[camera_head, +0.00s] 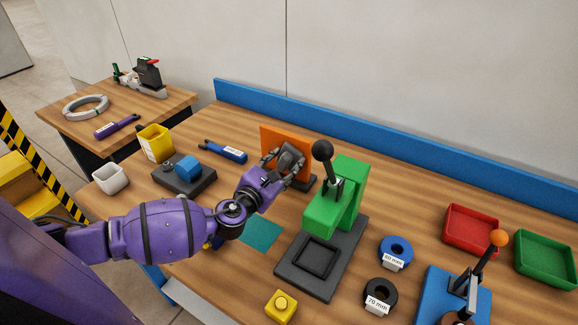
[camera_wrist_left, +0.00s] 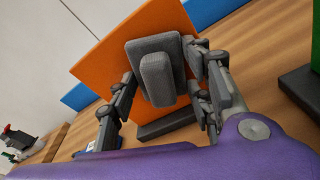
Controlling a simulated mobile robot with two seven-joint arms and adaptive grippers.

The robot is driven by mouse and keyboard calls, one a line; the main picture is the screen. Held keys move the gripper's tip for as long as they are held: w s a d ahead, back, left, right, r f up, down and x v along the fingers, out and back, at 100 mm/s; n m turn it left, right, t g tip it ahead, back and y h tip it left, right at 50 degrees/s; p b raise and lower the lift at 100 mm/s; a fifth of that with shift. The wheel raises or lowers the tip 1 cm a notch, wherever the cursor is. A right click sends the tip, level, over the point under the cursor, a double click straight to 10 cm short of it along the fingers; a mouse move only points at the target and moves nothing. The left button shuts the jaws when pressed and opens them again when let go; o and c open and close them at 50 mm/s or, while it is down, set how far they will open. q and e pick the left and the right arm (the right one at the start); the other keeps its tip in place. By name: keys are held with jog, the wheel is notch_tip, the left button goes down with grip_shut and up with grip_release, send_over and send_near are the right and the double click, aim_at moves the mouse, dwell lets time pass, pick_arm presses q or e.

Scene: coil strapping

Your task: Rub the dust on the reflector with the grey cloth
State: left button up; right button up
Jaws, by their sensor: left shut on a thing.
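The reflector appears as an upright orange plate (camera_head: 268,137) on a dark foot at the back of the bench. It also fills much of the left wrist view (camera_wrist_left: 100,66). My left gripper (camera_head: 287,158) is in front of the plate. It is shut on the grey cloth (camera_wrist_left: 158,78), which looks like a padded block with a raised grip. The cloth is at the plate's face and hides its middle; I cannot tell whether they touch. I see no clear dust on the orange parts that show. My right gripper is not in view.
A green press (camera_head: 334,205) with a black-knobbed lever stands close right of my gripper. A blue-handled tool (camera_head: 222,151), a dark fixture with a blue block (camera_head: 187,168) and a yellow cup (camera_head: 155,143) stand left. A teal mat (camera_head: 260,235) lies in front.

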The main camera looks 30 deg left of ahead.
aim_at(267, 146)
pick_arm(q)
jog(key=shift+w+a+r+b, duration=0.15)
jog(key=shift+a+b, duration=0.1)
jog(key=shift+a, duration=1.5)
jog(key=shift+w+a+r+b, duration=0.1)
jog(key=shift+w+a+b, duration=0.1)
jog(key=shift+a, duration=1.5)
jog(key=shift+a+r, duration=0.1)
jog(key=shift+a, duration=0.25)
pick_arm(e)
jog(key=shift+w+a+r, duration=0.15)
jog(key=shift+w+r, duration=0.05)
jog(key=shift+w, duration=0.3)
